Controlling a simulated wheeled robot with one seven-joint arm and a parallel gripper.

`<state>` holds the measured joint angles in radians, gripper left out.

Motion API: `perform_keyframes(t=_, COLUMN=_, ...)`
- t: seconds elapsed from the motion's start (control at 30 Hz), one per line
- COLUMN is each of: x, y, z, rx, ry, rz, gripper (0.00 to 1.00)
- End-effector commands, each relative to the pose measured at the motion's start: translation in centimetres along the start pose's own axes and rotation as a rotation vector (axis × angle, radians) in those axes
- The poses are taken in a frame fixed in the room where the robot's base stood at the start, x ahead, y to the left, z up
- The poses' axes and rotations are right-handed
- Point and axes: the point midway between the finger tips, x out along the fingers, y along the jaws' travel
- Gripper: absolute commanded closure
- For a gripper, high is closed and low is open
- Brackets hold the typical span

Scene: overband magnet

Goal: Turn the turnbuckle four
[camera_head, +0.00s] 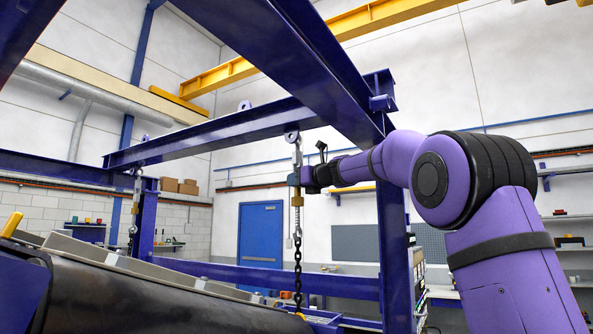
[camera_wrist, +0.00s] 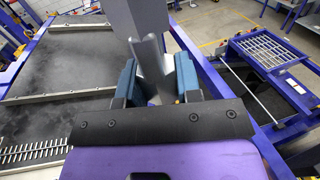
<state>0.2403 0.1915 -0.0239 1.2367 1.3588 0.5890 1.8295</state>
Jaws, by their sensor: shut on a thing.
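A grey turnbuckle (camera_head: 297,155) hangs upright from a lug under the blue cross beam, with a brass-coloured nut (camera_head: 297,201) and a dark chain (camera_head: 298,250) below it. My gripper (camera_head: 295,178) reaches it from the right at its lower body. In the wrist view the blue fingers of my gripper (camera_wrist: 157,82) are shut on the grey turnbuckle body (camera_wrist: 147,45), one on each side. The fingers cover part of it. A second turnbuckle (camera_head: 136,190) with its own chain hangs further left. I see no number on either.
Blue frame beams (camera_head: 225,130) pass above and a blue post (camera_head: 393,240) stands right of the turnbuckle, behind my arm. A grated blue frame (camera_wrist: 268,50) shows at right in the wrist view.

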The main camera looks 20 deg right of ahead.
Motion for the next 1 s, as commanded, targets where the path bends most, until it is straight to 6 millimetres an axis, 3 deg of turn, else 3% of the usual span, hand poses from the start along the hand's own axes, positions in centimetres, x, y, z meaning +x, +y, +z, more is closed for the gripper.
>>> perform_keyframes(t=0.2, x=0.02, y=0.09, z=-0.05, rx=-0.001, ry=0.001, rz=-0.129, gripper=1.0)
perform_keyframes(t=0.57, x=0.04, y=0.03, z=-0.09, rx=0.0, ry=0.002, rz=-0.15, gripper=1.0)
perform_keyframes(t=1.0, x=0.13, y=0.13, z=-0.2, rx=-0.002, ry=0.007, rz=-0.337, gripper=1.0)
